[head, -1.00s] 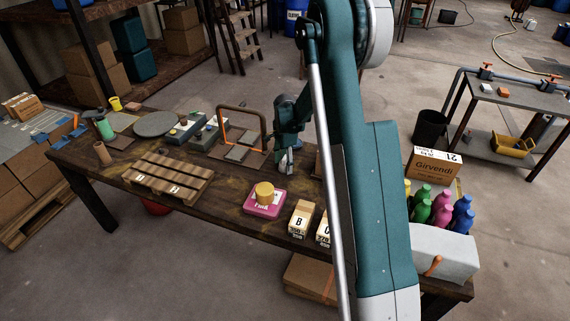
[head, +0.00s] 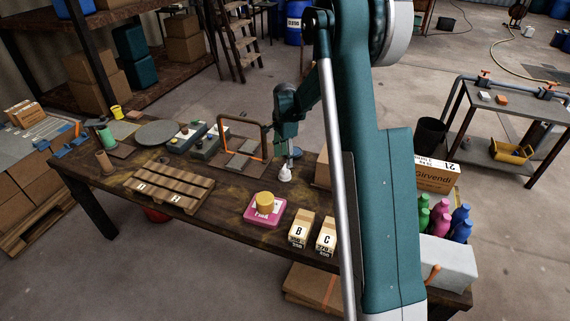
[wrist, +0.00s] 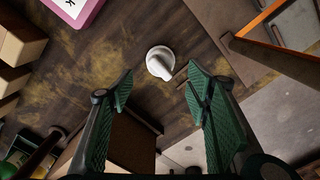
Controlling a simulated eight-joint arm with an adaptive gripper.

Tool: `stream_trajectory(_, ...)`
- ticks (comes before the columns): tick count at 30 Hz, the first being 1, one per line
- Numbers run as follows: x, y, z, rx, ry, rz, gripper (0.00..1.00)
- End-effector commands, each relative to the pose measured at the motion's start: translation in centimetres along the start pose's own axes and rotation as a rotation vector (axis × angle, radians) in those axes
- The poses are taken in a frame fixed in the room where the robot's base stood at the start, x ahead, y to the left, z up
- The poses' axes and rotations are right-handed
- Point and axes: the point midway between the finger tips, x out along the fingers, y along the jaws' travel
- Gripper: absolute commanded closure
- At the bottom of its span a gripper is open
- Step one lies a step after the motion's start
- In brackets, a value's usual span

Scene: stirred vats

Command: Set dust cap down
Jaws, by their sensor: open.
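The dust cap looks like a small white round piece with a grey raised knob. It shows in the wrist view (wrist: 160,62) resting on the dark wooden tabletop, and in the head view as a white shape (head: 285,174) directly below my gripper. My gripper (wrist: 160,86) is open, with its two green ridged fingers spread wide and nothing between them. The cap lies just beyond the fingertips, apart from both fingers. In the head view my gripper (head: 289,152) hangs just above the cap.
A pink scale (head: 265,212) with a yellow piece on it stands in front of the cap. Boxes B (head: 301,229) and C (head: 325,236) stand near the front edge. An orange-edged frame (head: 243,137) is behind left, a wooden pallet (head: 168,189) further left. Bare tabletop surrounds the cap.

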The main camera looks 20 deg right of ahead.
Motion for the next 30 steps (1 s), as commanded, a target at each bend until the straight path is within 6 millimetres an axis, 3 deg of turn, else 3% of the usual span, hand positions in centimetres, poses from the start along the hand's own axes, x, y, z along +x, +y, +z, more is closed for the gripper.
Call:
stream_trajectory(3, -1.6, 0.0, 0.0, 0.000, 0.000, 0.000, 0.52)
stream_trajectory(9, -3.0, 0.0, 0.0, 0.000, 0.000, 0.000, 0.52)
stream_trajectory(30, -3.2, 0.0, 0.0, -0.001, 0.000, 0.000, 0.52)
